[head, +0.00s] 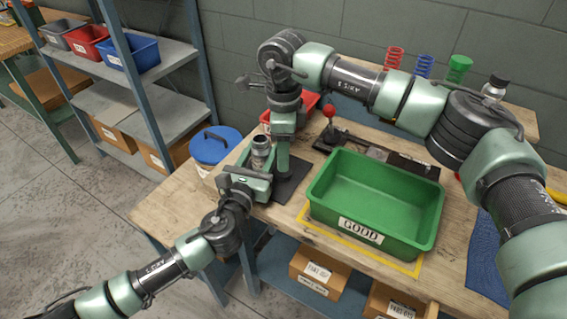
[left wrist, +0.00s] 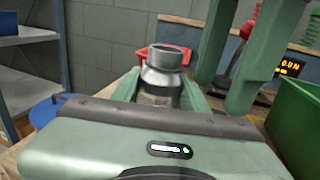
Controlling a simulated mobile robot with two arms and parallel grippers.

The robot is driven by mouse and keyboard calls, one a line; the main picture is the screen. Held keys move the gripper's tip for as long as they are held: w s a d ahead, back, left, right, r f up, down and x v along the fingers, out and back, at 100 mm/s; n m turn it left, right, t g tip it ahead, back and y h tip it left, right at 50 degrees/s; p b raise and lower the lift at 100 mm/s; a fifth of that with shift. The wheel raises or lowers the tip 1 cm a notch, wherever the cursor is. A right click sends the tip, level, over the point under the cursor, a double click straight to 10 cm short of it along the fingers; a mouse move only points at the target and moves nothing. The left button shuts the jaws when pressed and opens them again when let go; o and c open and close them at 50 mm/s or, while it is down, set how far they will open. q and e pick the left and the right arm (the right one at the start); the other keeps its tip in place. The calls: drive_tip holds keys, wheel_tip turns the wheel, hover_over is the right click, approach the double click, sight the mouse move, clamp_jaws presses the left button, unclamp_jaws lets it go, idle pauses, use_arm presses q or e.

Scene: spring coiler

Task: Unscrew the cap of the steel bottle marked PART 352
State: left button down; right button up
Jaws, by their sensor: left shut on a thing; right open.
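My left gripper (head: 258,170) is shut around a steel bottle (head: 261,148), which stands upright between its fingers at the table's left end. In the left wrist view the bottle (left wrist: 160,85) shows a pale label too blurred to read. Its top is a short grey ringed neck; I cannot tell whether a cap is on it or the mouth is open. My right gripper (head: 283,160) points down just right of the bottle, apart from it. Its two green fingers are spread and empty in the left wrist view (left wrist: 224,92).
A green GOOD bin (head: 432,215) stands right of the grippers. A blue-lidded tub (head: 214,146) is at left, a red bin (head: 309,103) behind. A lever with a red knob (head: 329,111) stands behind the bin. A dark-topped bottle (head: 495,88) and springs (head: 394,58) are farther back.

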use_arm(q)
drive_tip(key=c, duration=0.7)
unclamp_jaws()
use_arm(e)
wheel_tip(320, 180, up, 7)
use_arm(q)
drive_tip(key=v, duration=0.7)
drive_tip(key=shift+s+a, duration=0.2)
drive_tip(key=shift+s, duration=0.15)
use_arm(e)
drive_tip(key=shift+f, duration=0.2)
use_arm(q)
drive_tip(key=shift+v, duration=2.5)
use_arm(e)
drive_tip(key=shift+r, duration=0.4)
use_arm(q)
drive_tip(key=shift+p, duration=0.3)
